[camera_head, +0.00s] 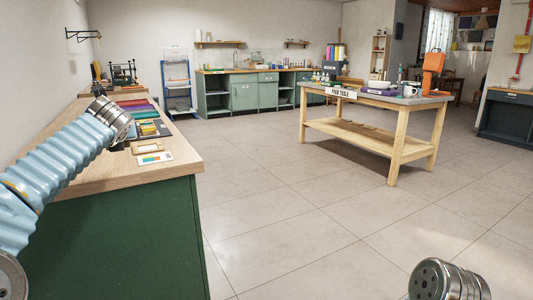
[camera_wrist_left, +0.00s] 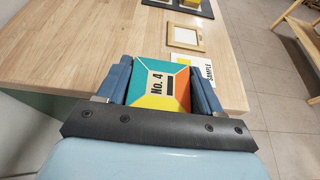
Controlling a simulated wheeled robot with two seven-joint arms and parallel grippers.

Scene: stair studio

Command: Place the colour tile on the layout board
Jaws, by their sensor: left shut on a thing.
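The colour tile (camera_wrist_left: 152,66) is orange, teal, yellow and white, marked "No. 4". In the left wrist view my left gripper (camera_wrist_left: 161,72) is shut on it, a blue finger on each side, above the wooden bench top (camera_wrist_left: 75,65). In the head view my left arm hides this hand and the tile. A dark board (camera_head: 164,130) with yellow pieces lies on the bench beyond a pale wooden frame (camera_head: 146,146); it shows at the top of the left wrist view (camera_wrist_left: 207,10). I cannot tell which is the layout board. My right gripper is out of view.
A card marked "SAMPLE" (camera_wrist_left: 207,68) lies near the frame, close to the bench's right edge. Coloured strips (camera_head: 140,112) lie behind the dark board.

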